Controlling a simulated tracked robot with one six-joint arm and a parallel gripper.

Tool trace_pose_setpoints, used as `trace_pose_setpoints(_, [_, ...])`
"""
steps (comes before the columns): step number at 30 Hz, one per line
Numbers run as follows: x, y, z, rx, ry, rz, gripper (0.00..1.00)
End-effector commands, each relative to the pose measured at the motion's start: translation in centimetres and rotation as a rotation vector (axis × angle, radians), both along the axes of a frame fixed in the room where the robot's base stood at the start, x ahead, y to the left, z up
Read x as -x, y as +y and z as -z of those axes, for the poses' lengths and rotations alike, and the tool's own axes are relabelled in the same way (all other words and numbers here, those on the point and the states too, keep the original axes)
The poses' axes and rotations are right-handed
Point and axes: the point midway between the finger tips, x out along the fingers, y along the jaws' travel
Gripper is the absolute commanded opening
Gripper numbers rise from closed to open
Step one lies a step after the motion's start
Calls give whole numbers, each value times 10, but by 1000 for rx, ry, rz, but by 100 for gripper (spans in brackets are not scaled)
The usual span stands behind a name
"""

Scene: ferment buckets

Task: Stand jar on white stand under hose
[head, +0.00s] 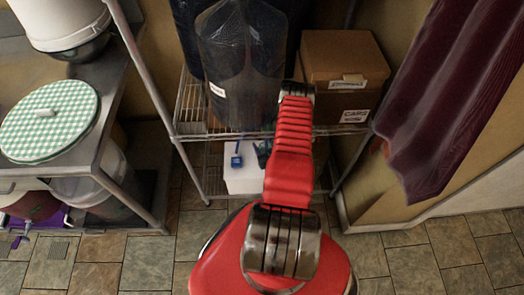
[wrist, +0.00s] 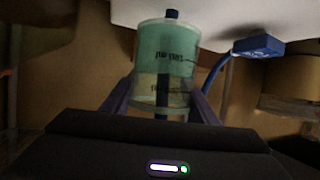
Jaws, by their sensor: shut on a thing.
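My gripper (wrist: 161,92) is shut on the jar (wrist: 165,62), a see-through greenish cylinder with dark lettering and a paler lower band. A blue piece shows at the jar's top and a dark blue strip below it. In the wrist view a blue hose (wrist: 213,76) with a blue fitting (wrist: 258,46) is right of the jar, apart from it. A white surface (wrist: 218,14) spans the top there; I cannot tell what it is. In the head view a white box-like stand (head: 243,181) is low in the rack, with a blue piece (head: 237,159) at it. My arm hides the jar there.
The wire rack (head: 192,128) holds dark covered vessels (head: 240,60) and a cardboard box (head: 345,72) above. A metal table (head: 118,80) with a checked-cloth lid (head: 48,118) stands left. A maroon cloth (head: 440,100) hangs right. Tiled floor is clear in front.

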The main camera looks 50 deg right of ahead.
Motion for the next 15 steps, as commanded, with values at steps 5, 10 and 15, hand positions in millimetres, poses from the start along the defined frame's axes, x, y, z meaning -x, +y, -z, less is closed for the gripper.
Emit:
trace_pose_setpoints(5, [1, 0, 21, -1, 0, 0, 16])
trace_pose_setpoints(10, [0, 0, 34, 1, -2, 1, 16])
trace_pose_setpoints(15, [0, -1, 35, 0, -1, 1, 16])
